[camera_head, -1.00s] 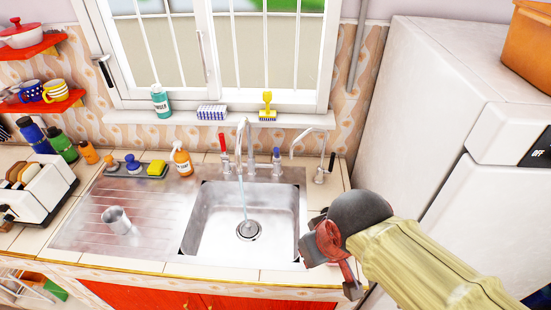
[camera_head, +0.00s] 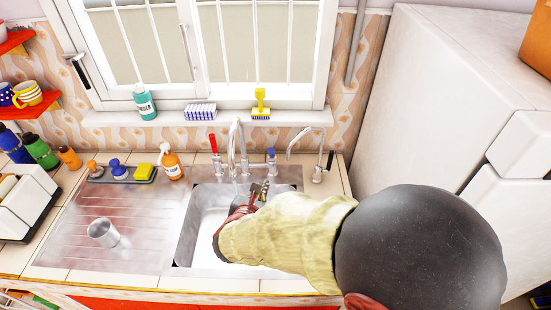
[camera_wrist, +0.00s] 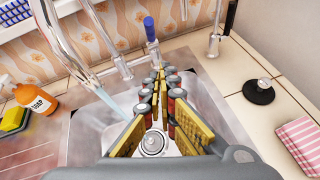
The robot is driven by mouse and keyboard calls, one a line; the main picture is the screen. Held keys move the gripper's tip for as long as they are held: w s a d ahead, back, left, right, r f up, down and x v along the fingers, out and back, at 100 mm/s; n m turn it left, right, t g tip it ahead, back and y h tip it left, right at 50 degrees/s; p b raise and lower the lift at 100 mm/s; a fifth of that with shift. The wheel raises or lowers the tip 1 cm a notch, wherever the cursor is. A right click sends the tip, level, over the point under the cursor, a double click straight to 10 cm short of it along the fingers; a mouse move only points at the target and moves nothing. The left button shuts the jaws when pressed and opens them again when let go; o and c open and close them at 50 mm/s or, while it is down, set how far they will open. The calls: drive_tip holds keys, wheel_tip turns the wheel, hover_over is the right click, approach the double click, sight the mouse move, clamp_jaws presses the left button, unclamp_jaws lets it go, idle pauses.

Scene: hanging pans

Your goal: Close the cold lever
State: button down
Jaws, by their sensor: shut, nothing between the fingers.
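The cold lever (camera_head: 271,155) has a blue handle and stands upright on the right of the tap (camera_head: 236,140). A red-handled lever (camera_head: 213,144) stands on the tap's left. In the wrist view the blue lever (camera_wrist: 150,28) is just beyond my fingertips. My gripper (camera_head: 262,187) is over the sink, below and in front of the blue lever. In the wrist view my gripper (camera_wrist: 160,72) has its fingertips together, with nothing between them and a gap short of the lever. Water (camera_wrist: 103,93) runs from the spout, left of the fingers.
The metal sink (camera_head: 187,235) lies below my arm, with its drain (camera_wrist: 153,143) in the wrist view. A second thin tap (camera_head: 318,165) stands right of the levers. An orange soap bottle (camera_head: 172,165) is to the left, and a metal cup (camera_head: 102,232) lies on the drainboard.

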drive_tip(key=a+n, duration=0.1)
drive_tip(key=b, duration=0.2)
approach(270, 155)
wheel_tip(270, 155, down, 4)
drive_tip(key=w+r, duration=0.1)
drive_tip(key=w+d, duration=0.1)
drive_tip(key=w, duration=0.1)
drive_tip(key=shift+r+n+t, duration=0.3)
drive_tip(key=shift+r, duration=0.1)
drive_tip(key=shift+w+r+p, duration=0.1)
drive_tip(key=shift+r+p, duration=0.1)
drive_tip(key=shift+p, duration=0.15)
drive_tip(key=shift+w+r+p, duration=0.15)
drive_tip(key=shift+p, duration=0.45)
